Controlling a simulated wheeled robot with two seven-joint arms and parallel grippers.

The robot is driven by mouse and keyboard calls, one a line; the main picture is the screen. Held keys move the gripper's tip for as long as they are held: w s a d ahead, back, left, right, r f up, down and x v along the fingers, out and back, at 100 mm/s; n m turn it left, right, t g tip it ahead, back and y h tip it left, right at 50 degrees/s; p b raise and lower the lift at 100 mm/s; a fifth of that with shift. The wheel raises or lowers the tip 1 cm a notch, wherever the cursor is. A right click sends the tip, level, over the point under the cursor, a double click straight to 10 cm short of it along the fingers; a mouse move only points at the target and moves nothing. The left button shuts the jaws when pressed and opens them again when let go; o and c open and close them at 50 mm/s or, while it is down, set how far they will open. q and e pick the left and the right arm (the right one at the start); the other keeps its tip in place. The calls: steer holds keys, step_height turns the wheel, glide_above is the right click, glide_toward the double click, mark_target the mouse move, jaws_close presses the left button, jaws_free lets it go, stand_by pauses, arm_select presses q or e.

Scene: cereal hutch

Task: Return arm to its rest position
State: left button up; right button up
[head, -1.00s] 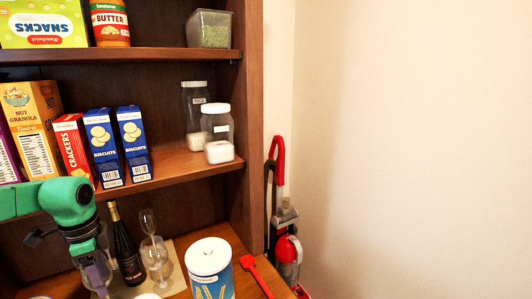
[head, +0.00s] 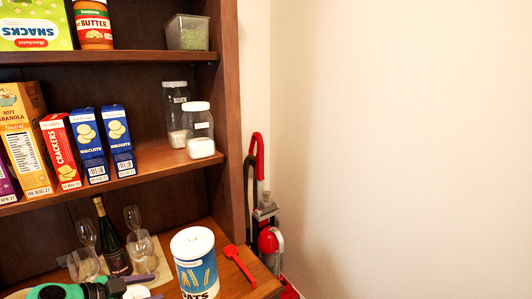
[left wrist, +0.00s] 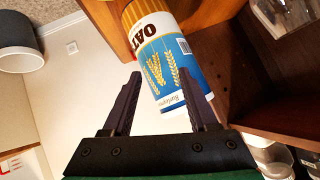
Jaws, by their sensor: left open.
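My left arm (head: 75,291) shows as a green and black piece at the bottom left of the head view, low in front of the hutch counter. In the left wrist view my left gripper (left wrist: 160,80) is open, with its two dark purple fingers apart and nothing held between them. A blue and white oats canister (head: 196,268) stands on the counter, just right of my gripper in the head view. In the left wrist view the canister (left wrist: 163,60) lies beyond the fingertips. My right gripper is in neither view.
A dark bottle (head: 115,245) and several clear glasses (head: 141,252) stand on the counter behind my left arm. A red utensil (head: 239,264) lies right of the canister. Boxes and jars fill the shelves (head: 140,168) above. A red vacuum cleaner (head: 268,235) stands right of the hutch.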

arm_select(q)
steer(key=s+a+f+n+t+y, duration=0.2)
steer(key=s+f+n+y, duration=0.35)
steer(key=n+y, duration=0.3)
steer(key=s+d+f+n+g+h, duration=0.1)
steer(key=s+d+f+g, duration=0.25)
steer(key=s, duration=0.35)
steer(key=s+d+f+g+h, duration=0.2)
steer(key=s+d+g, duration=0.2)
steer(key=s+d, duration=0.15)
step_height(320, 180, down, 26)
steer(key=s+f+g+b, duration=0.1)
steer(key=s+b, duration=0.2)
steer(key=b, duration=0.1)
steer(key=s+a+f+g+b, duration=0.1)
steer(key=s+a+f+b, duration=0.2)
steer(key=s+f, duration=1.4)
steer(key=shift+f+g, duration=0.35)
steer(key=shift+f, duration=0.35)
